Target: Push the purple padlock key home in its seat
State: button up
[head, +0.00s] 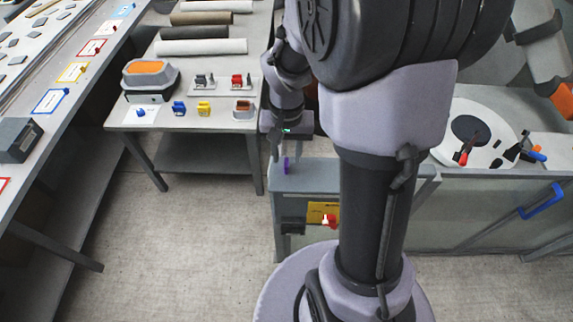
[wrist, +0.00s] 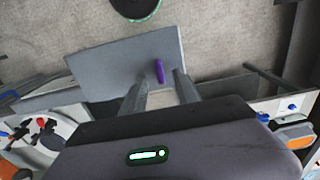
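The purple padlock key (head: 286,166) shows as a small upright purple piece at the left part of the grey cabinet top (head: 318,176). In the wrist view the purple key (wrist: 159,71) is a short bar against the grey top (wrist: 125,62), in line with the gap between my fingertips. My gripper (wrist: 161,80) has its two fingers apart, with nothing clearly held between them. In the head view my gripper (head: 276,154) points down, just left of the key. I cannot tell whether a finger touches the key. The seat and the depth of the key in it cannot be made out.
The cabinet front carries a yellow label (head: 321,211) and a red part (head: 330,221). A table with coloured padlocks (head: 203,107) and rolls stands at the left rear. The floor (head: 190,250) left of the cabinet is clear.

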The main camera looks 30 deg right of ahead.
aim_at(286, 162)
notch_tip(286, 162, down, 4)
jog(key=shift+r, duration=0.25)
grip_shut()
jog(key=shift+r, duration=0.15)
